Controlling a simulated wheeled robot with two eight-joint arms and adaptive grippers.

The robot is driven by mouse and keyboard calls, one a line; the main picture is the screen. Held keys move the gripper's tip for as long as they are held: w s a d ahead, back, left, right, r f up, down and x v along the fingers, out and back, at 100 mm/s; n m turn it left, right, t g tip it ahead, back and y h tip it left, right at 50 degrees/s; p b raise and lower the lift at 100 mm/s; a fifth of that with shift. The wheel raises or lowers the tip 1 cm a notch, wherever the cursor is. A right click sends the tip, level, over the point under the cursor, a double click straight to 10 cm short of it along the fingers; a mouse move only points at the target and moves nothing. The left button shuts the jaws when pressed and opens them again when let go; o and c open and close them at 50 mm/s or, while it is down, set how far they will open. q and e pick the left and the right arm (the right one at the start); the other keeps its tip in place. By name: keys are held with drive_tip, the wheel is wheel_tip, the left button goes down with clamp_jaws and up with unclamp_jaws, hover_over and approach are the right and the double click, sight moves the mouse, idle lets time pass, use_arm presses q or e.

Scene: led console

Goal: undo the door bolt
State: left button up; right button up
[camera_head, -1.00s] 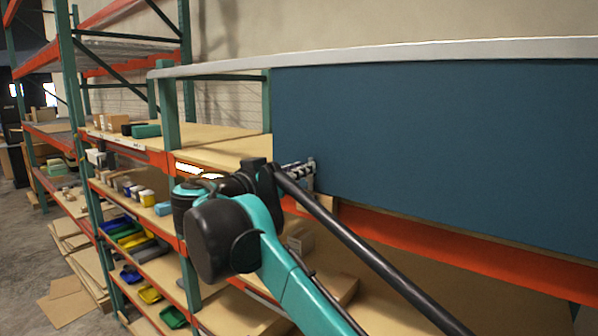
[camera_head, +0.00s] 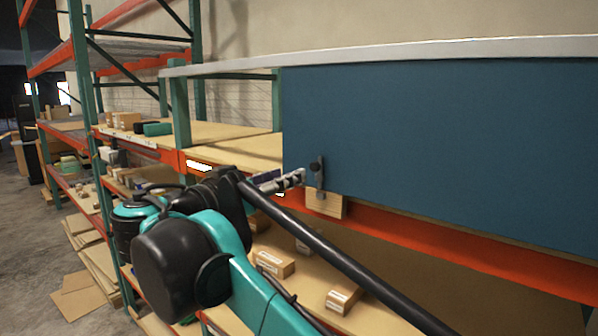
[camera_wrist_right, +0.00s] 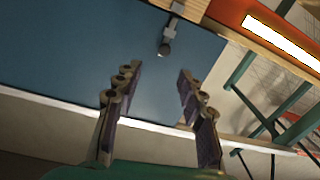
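The blue door (camera_head: 440,150) shows in the head view, with the dark bolt (camera_head: 319,170) at its lower left corner above a small wooden block (camera_head: 326,204). In the right wrist view the bolt's knob (camera_wrist_right: 165,48) hangs against the blue door (camera_wrist_right: 70,60), beyond the fingertips and apart from them. My right gripper (camera_head: 302,178) is just left of the bolt in the head view. Its fingers stand apart with nothing between them in the wrist view (camera_wrist_right: 159,80). My left gripper is not in view.
An orange beam (camera_head: 430,245) runs below the door. Shelves with small boxes (camera_head: 275,262) lie beneath and to the left. A pale rail (camera_head: 400,52) runs along the door's top. My right arm hides part of the lower shelves.

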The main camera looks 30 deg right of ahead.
drive_tip(key=shift+v, duration=1.35)
drive_tip(key=s+d+f+n+g+y+b, duration=0.15)
drive_tip(key=f+b, duration=0.35)
drive_tip(key=f, duration=0.8)
drive_tip(key=s+d+f+n+y+b, duration=0.25)
drive_tip(key=f+b, duration=0.25)
drive_tip(key=f, duration=0.8)
drive_tip(key=s+d+f+n+g+y+b, duration=0.1)
drive_tip(key=f+n+y+b, duration=0.3)
drive_tip(key=f, duration=0.9)
use_arm(q)
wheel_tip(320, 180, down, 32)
drive_tip(key=b, duration=1.8)
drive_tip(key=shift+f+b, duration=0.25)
drive_tip(key=shift+b, duration=0.05)
use_arm(e)
drive_tip(key=s+a+f+n+y, duration=0.1)
drive_tip(key=s+a+f+y, duration=0.1)
drive_tip(key=f, duration=1.1)
drive_tip(key=s+a+f+n+t+y, duration=0.1)
drive_tip(key=s+a+f+y, duration=0.2)
drive_tip(key=f, duration=1.1)
drive_tip(key=s+a+f+n+t+y, duration=0.1)
drive_tip(key=s+a+f+y, duration=0.2)
drive_tip(key=f, duration=1.1)
drive_tip(key=shift+a+f, duration=0.2)
drive_tip(key=shift+a, duration=0.15)
